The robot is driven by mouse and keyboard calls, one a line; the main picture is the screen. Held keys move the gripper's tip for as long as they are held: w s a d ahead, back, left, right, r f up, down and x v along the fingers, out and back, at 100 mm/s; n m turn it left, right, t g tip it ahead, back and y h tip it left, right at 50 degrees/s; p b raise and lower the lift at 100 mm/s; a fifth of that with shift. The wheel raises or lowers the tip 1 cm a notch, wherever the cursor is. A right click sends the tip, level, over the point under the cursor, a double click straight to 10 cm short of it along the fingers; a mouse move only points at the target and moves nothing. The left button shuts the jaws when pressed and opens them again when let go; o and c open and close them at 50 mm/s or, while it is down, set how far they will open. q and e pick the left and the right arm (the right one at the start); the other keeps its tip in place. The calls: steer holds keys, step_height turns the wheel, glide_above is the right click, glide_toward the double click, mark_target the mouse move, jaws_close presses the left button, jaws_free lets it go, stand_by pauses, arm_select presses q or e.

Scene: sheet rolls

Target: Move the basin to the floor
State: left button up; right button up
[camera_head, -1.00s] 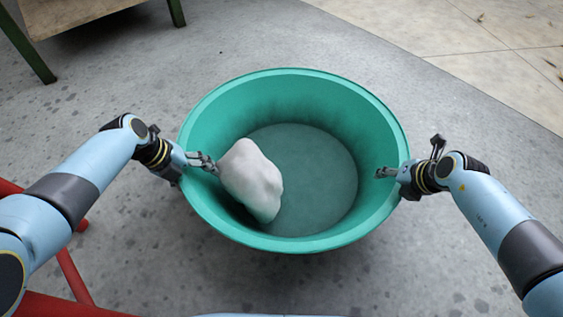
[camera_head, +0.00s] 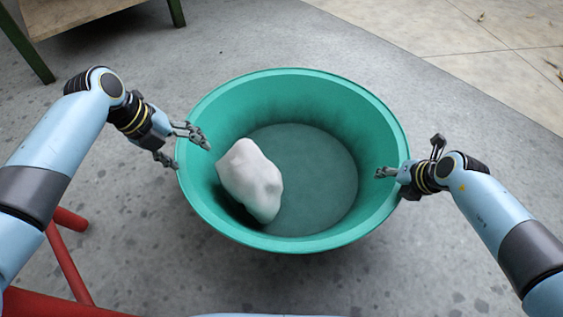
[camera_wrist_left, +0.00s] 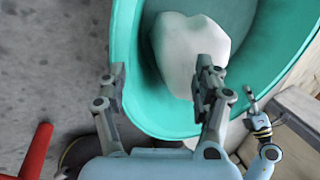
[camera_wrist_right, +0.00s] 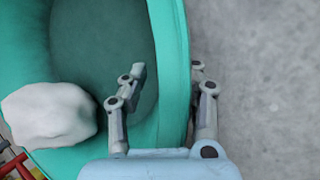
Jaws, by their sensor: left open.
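A teal basin (camera_head: 300,243) stands level over the grey floor, and its underside is hidden. A white lump (camera_head: 250,180) lies inside it against the left wall; it also shows in the left wrist view (camera_wrist_left: 190,50) and the right wrist view (camera_wrist_right: 48,115). My left gripper (camera_head: 183,148) is open and empty at the basin's left rim, with a fingertip over the rim and the other outside. My right gripper (camera_head: 411,158) straddles the right rim, one finger inside and one outside. In the right wrist view its fingers (camera_wrist_right: 168,72) are spread, with a gap to the wall.
A red metal frame (camera_head: 68,262) stands at the lower left. A wooden table with green legs (camera_head: 28,45) is at the upper left. Bare grey floor surrounds the basin, with paler paving (camera_head: 500,75) at the upper right.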

steer(key=shift+o, duration=0.3)
steer(key=o, duration=0.8)
steer(key=shift+c, duration=0.2)
steer(key=v, duration=1.2)
steer(key=shift+s+f, duration=0.1)
